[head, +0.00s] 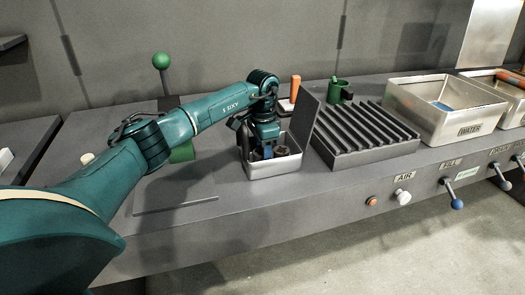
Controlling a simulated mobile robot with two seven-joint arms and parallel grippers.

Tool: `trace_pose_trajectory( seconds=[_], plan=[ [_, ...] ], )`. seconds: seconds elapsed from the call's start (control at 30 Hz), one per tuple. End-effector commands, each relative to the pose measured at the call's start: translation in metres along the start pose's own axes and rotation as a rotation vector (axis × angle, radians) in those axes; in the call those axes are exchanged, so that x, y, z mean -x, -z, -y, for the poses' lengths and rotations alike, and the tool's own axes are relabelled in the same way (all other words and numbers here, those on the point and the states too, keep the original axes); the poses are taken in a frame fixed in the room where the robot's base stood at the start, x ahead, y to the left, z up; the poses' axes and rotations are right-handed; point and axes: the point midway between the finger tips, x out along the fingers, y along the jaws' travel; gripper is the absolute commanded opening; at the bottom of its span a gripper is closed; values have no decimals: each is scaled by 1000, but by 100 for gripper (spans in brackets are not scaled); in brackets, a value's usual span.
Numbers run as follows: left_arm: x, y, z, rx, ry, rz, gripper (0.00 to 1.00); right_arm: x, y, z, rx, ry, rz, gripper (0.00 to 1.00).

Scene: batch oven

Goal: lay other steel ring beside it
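A small open metal box (274,171) stands on the grey bench, with an upright panel (307,116) at its right side. My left gripper (268,152) points down into this box. A dark brownish rounded piece (283,149) shows inside the box, just right of the fingers. It may be a steel ring, but it is too small to tell. The gripper's fingertips are partly hidden in the box, so I cannot tell whether they are open or hold anything. No other steel ring shows clearly. My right gripper is not in view.
A ribbed dark rack (368,136) stands right of the box, then a metal WATER tank (440,105). Behind are an orange-handled tool (295,88) and a green mug (342,90). A green ball-topped lever (161,62) stands at the back left. Knobs and levers line the front edge.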

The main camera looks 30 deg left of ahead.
Motion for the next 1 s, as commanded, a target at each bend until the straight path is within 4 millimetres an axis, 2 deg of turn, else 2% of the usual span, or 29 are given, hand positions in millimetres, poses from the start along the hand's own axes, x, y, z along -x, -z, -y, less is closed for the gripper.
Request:
trace_pose_trajectory(
  seconds=[0.4, 0.43, 0.7, 1.0],
  plan=[
    [-7, 0, 0, 0, 0, 0, 15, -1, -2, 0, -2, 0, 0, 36],
    [-6, 0, 0, 0, 0, 0, 41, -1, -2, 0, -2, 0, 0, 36],
    [-6, 0, 0, 0, 0, 0, 63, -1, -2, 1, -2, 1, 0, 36],
    [-6, 0, 0, 0, 0, 0, 64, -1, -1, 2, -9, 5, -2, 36]
  ],
)
